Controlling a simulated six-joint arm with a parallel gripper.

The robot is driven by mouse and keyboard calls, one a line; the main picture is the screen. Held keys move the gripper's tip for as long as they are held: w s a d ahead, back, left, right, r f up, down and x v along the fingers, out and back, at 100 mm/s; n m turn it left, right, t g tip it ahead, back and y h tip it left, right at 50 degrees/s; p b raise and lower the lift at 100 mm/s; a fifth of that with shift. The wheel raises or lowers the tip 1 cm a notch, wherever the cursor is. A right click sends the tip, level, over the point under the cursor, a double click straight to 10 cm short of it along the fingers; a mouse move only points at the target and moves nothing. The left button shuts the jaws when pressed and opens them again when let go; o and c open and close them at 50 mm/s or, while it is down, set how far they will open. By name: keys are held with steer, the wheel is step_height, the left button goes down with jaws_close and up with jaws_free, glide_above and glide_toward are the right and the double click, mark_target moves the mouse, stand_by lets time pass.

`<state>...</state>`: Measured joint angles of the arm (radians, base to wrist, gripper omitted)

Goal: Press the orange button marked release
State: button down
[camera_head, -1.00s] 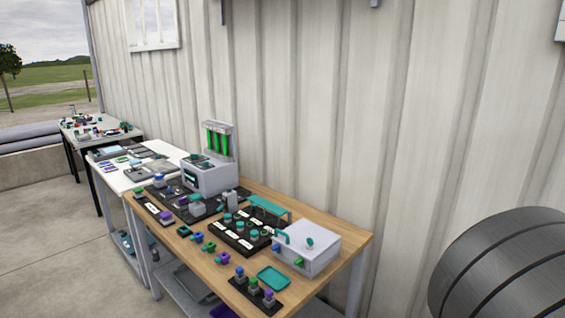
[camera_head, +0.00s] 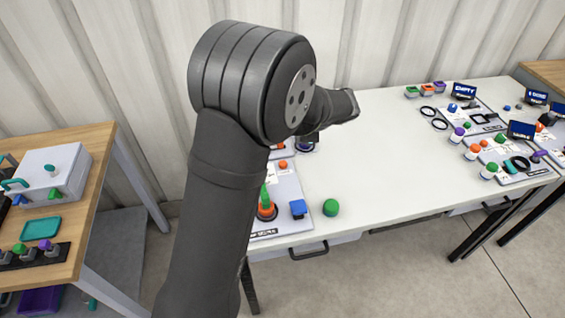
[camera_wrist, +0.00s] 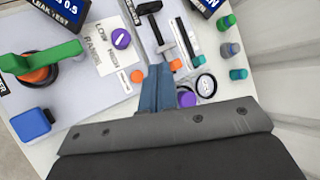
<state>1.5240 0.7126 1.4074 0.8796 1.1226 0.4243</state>
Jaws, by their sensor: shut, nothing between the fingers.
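In the wrist view, a small orange button (camera_wrist: 137,76) sits on the pale panel beside a white "LOW HIGH RANGE" label. A second orange piece (camera_wrist: 176,65) lies just right of my fingertips. I cannot read "release" by either. The head view also shows a small orange button (camera_head: 283,164) on the panel, right of my arm. My gripper (camera_wrist: 160,72) has blue fingers, shut and empty, over the panel's edge between the two orange pieces. I cannot tell whether the fingertips touch anything. In the head view my arm hides part of the panel.
A green lever on an orange base (camera_wrist: 42,62), a blue block (camera_wrist: 30,124) and a purple knob (camera_wrist: 121,38) stand near my gripper. Several green and grey pegs (camera_wrist: 230,49) stand to the right. The white table (camera_head: 390,165) has clear room in its middle.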

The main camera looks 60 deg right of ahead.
mark_target(286, 164)
steer(key=shift+w+f, duration=0.4)
steer(key=shift+f, duration=0.45)
steer(key=shift+f, duration=4.4)
steer(key=shift+f, duration=0.1)
steer(key=shift+f, duration=0.3)
steer(key=shift+f, duration=0.45)
steer(key=shift+r, duration=0.9)
